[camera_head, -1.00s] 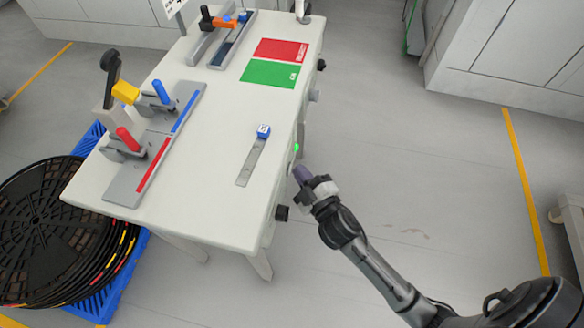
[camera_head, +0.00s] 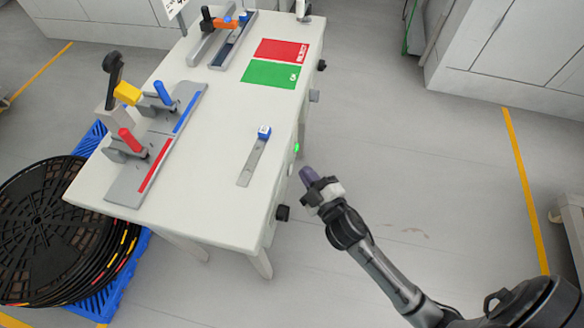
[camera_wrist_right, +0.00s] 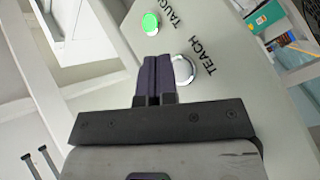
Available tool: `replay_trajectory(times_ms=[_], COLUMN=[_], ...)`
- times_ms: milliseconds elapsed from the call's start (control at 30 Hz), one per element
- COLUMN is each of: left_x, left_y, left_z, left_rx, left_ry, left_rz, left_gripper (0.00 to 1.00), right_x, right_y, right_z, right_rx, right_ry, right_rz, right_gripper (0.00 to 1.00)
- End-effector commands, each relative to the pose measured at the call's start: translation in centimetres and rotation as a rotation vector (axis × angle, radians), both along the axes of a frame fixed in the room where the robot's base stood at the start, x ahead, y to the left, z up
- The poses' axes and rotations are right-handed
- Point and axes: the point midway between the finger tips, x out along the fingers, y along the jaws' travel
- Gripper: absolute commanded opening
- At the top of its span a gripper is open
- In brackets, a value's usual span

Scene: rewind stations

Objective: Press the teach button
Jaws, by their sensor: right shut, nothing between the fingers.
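The teach button (camera_wrist_right: 184,69) is a round silver-rimmed button beside the word TEACH in the right wrist view. A lit green lamp (camera_wrist_right: 151,23) labelled TAUGHT sits above it; the lamp also shows on the table's right side in the head view (camera_head: 297,147). My right gripper (camera_wrist_right: 153,76) is shut and empty, its dark fingertips just left of the button in the picture and partly covering its edge. Whether they touch the panel I cannot tell. In the head view the right gripper (camera_head: 306,174) is just right of the table's side. My left gripper is not in view.
The white table (camera_head: 215,215) carries a lever fixture (camera_head: 127,185), a blue-ended metal strip (camera_head: 252,160), and red (camera_head: 282,50) and green (camera_head: 270,74) areas. A black knob (camera_head: 282,212) sticks out of its side.

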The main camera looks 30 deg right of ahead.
Motion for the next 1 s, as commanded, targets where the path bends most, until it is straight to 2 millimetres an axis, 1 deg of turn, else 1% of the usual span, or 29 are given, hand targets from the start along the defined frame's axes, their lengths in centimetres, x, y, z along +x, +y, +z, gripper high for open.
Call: replay_trajectory(times_ms=[533, 700, 1000], left_x=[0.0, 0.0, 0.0], left_y=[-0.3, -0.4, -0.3], left_z=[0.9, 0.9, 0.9], left_rx=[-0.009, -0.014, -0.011], left_ry=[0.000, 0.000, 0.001], left_rz=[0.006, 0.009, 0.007], left_gripper=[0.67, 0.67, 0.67], right_x=[-3.3, -3.6, -3.6], right_y=[-3.0, -3.4, -3.4], right_z=[0.0, 0.0, 0.0], right_rx=[0.000, 0.000, 0.000], right_ry=[0.002, 0.001, 0.000], right_rz=[-0.001, -0.001, 0.000], right_gripper=[0.00, 0.00, 0.00])
